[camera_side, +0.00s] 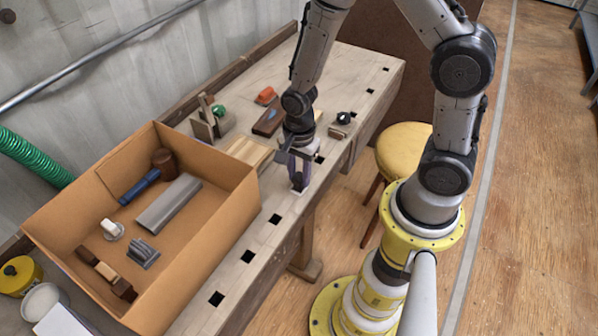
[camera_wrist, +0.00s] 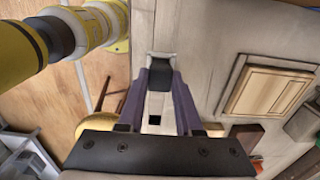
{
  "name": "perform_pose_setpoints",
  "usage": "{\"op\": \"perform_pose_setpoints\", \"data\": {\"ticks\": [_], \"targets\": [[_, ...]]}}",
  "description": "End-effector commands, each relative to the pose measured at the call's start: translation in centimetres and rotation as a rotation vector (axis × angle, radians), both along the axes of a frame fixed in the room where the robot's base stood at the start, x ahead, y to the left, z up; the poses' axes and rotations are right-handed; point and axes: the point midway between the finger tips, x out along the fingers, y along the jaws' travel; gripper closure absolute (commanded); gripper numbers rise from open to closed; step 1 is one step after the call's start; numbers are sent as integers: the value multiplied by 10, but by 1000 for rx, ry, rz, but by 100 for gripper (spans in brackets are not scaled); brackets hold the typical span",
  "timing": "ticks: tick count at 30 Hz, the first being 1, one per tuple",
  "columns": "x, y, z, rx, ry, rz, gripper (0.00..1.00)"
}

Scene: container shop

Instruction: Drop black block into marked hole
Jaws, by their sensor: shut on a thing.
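My gripper (camera_side: 299,178) points down at the bench top, in line with the row of square holes.
Plain square holes (camera_side: 275,218) run along the bench (camera_side: 240,285). A cardboard box (camera_side: 205,250) with tools and blocks stands left of my gripper. A wooden panel (camera_side: 249,152) lies close by. A dark-knobbed tool (camera_side: 343,121) sits behind. A yellow stool (camera_side: 405,148) stands beside the bench.

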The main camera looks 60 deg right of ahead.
Motion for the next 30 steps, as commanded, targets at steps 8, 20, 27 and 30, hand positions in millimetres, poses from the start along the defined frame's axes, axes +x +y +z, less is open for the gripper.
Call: {"op": "perform_pose_setpoints", "data": {"ticks": [8, 20, 27, 30], "targets": [[0, 0, -4, 0, 0, 0, 100], [0, 0, -9, 0, 0, 0, 100], [0, 0, -12, 0, 0, 0, 100], [0, 0, -12, 0, 0, 0, 100]]}}
